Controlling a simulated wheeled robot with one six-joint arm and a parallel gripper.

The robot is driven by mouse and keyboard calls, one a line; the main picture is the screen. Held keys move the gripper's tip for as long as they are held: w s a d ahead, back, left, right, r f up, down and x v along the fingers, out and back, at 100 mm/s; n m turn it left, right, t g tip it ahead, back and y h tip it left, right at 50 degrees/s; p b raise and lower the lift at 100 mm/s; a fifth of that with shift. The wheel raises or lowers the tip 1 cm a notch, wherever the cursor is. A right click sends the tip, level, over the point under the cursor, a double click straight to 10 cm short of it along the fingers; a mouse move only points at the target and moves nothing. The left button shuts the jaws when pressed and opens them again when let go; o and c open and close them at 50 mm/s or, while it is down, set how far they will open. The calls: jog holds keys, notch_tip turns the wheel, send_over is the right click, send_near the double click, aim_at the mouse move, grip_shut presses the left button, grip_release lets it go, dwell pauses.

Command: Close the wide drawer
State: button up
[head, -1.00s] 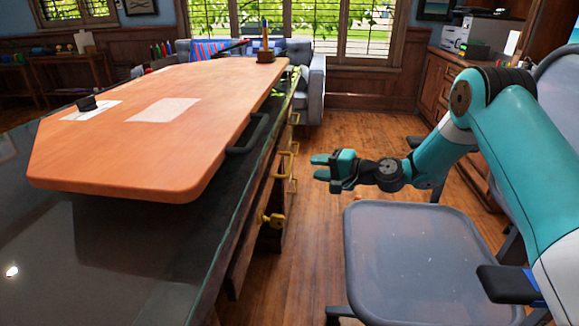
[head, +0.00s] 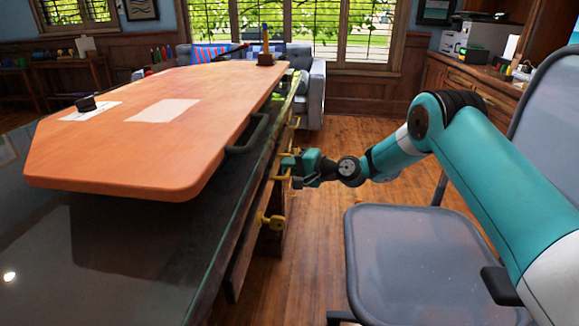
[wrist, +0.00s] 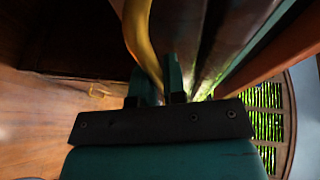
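The dark desk (head: 120,262) has drawers along its right side with brass handles. One drawer front (head: 238,272) stands out below the desk edge, with a brass handle (head: 272,221) near it. My gripper (head: 284,170) is farther along this side, at another brass handle, partly hiding it. In the wrist view that curved brass handle (wrist: 138,32) runs down to the gap between my two teal fingertips (wrist: 160,78). The fingers look apart; firm contact with the handle cannot be told. Which drawer is the wide one is not clear, and how far it stands out is mostly hidden.
A grey chair (head: 420,255) stands below my arm. Wooden floor (head: 365,130) is clear toward the grey sofa (head: 310,85).

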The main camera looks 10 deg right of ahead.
aim_at(277, 164)
grip_shut()
jog(key=shift+w+a, duration=0.25)
jog(key=shift+a, duration=0.55)
jog(key=shift+w+a, duration=0.2)
jog(key=shift+a, duration=0.55)
jog(key=shift+r, duration=0.1)
jog(key=o, duration=0.6)
grip_release()
jog(key=shift+a, duration=0.15)
jog(key=shift+c, duration=0.2)
jog(key=shift+r, duration=0.1)
jog(key=p+v, duration=0.2)
jog(key=v, duration=1.5)
jog(key=shift+d, duration=0.3)
